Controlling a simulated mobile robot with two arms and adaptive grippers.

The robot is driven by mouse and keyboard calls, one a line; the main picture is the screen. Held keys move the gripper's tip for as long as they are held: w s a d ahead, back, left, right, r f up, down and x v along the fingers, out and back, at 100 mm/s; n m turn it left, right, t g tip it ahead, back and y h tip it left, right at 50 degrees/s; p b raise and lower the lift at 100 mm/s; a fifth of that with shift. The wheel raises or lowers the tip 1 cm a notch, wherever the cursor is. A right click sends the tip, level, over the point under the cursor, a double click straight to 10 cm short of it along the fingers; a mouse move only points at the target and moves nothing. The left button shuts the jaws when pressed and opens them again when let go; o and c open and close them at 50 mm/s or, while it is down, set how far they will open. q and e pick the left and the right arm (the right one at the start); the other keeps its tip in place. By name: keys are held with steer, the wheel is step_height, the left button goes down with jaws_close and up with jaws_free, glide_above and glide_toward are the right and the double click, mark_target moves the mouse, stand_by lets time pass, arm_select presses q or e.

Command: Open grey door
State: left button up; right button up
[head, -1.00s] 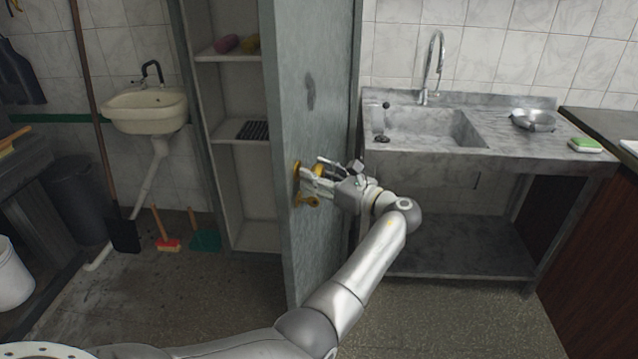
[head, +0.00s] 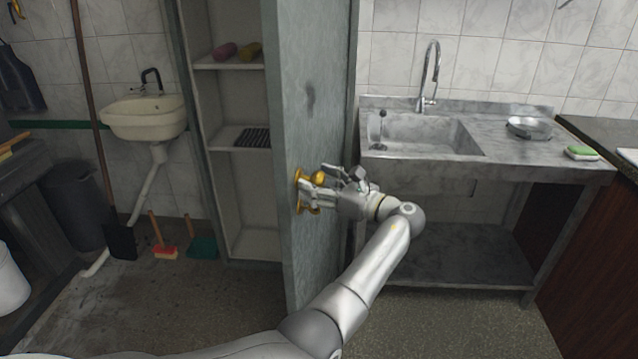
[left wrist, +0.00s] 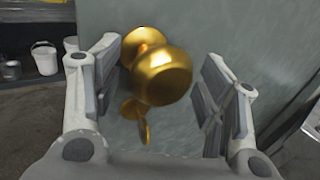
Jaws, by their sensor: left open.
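The grey door (head: 312,120) stands swung open in the head view, its edge toward me, with cupboard shelves showing to its left. A gold round knob (left wrist: 158,76) sits on the door face, with a smaller gold key-like piece (left wrist: 135,112) below it. My left gripper (left wrist: 160,88) is open, with its two fingers on either side of the knob and gaps visible, in the left wrist view. In the head view the left gripper (head: 312,190) is at the knob, which is partly hidden by the fingers. My right gripper is not in view.
A stone sink counter (head: 490,165) stands right of the door, with a metal bowl (head: 528,126) and a sponge (head: 581,152) on it. Floor in front of the counter is clear.

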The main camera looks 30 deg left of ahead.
arm_select(q)
steer(key=s+d, duration=0.1)
steer(key=d, duration=0.6)
steer(key=shift+d, duration=0.25)
stand_by(0.3)
